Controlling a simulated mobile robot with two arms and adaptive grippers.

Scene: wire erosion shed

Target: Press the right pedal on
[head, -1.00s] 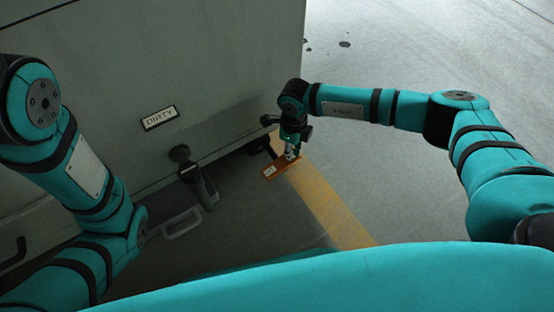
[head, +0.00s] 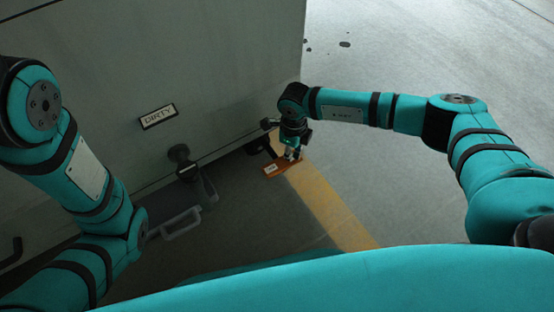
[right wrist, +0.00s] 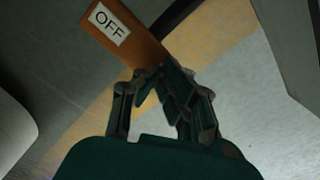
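The right pedal (head: 282,167) is an orange-brown plate low at the cabinet's right corner. In the right wrist view, the pedal (right wrist: 134,35) carries a white label reading OFF. My right gripper (head: 292,154) points down at the pedal in the head view. In the right wrist view, my right gripper's fingertips (right wrist: 158,78) come together at the pedal's near end, nothing between them. I cannot tell whether they touch it.
The grey cabinet (head: 230,60) bears a DIRTY label (head: 158,116). Below it are a dark post-like fitting (head: 190,172) and a pale loop-shaped part (head: 182,224). A yellow floor stripe (head: 330,205) runs from the pedal. Open floor (head: 420,50) lies to the right.

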